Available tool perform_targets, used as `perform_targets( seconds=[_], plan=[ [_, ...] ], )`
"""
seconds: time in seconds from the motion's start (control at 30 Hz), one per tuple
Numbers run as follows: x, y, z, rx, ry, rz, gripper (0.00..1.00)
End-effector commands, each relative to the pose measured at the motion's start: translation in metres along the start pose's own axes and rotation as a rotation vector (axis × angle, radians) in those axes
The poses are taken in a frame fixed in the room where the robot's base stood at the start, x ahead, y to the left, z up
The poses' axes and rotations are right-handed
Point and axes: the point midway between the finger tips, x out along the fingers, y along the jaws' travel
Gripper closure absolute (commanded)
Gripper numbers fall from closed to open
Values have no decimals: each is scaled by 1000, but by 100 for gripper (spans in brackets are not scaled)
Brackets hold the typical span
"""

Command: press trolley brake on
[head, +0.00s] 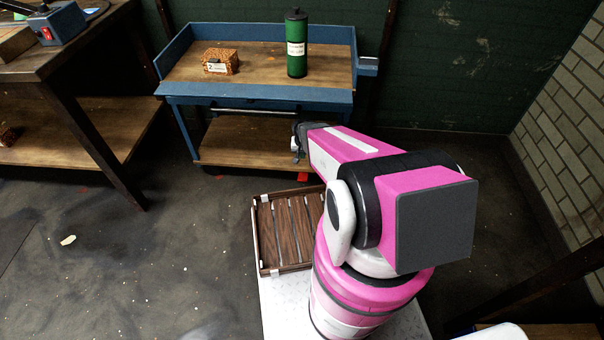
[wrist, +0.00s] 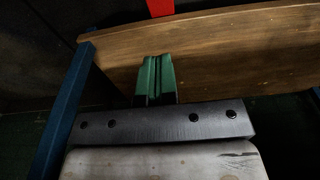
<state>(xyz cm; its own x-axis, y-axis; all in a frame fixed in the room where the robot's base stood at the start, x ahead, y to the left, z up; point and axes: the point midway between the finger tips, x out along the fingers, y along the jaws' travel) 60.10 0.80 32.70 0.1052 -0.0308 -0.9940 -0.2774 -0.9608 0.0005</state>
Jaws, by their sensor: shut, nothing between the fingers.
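The trolley (head: 255,92) has a blue metal frame with wooden upper and lower shelves, and stands against the back wall. A small red piece (head: 303,178), perhaps the brake pedal, shows low at the trolley's front right, close to the floor. In the wrist view a red tab (wrist: 160,8) shows at the top, beyond the edge of the lower shelf (wrist: 220,50). My gripper (head: 297,150) is in front of the trolley, at lower-shelf level in the picture. Its green fingers (wrist: 155,75) are shut together and empty, apart from the red tab.
On the trolley top are a wicker box (head: 220,61) with a label and a green canister (head: 297,48). My wooden slatted tray (head: 285,235) lies below my arm. A workbench (head: 50,60) stands at left. A brick wall (head: 570,110) is at right.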

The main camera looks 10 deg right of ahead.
Motion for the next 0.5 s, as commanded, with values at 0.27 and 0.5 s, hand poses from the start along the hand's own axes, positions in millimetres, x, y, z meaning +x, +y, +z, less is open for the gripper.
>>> perform_targets(
  seconds=[0.27, 0.5],
  plan=[
    [4, 0, 0, 4, 2, 0, 100],
    [8, -1, -1, 3, 2, 0, 100]
  ],
)
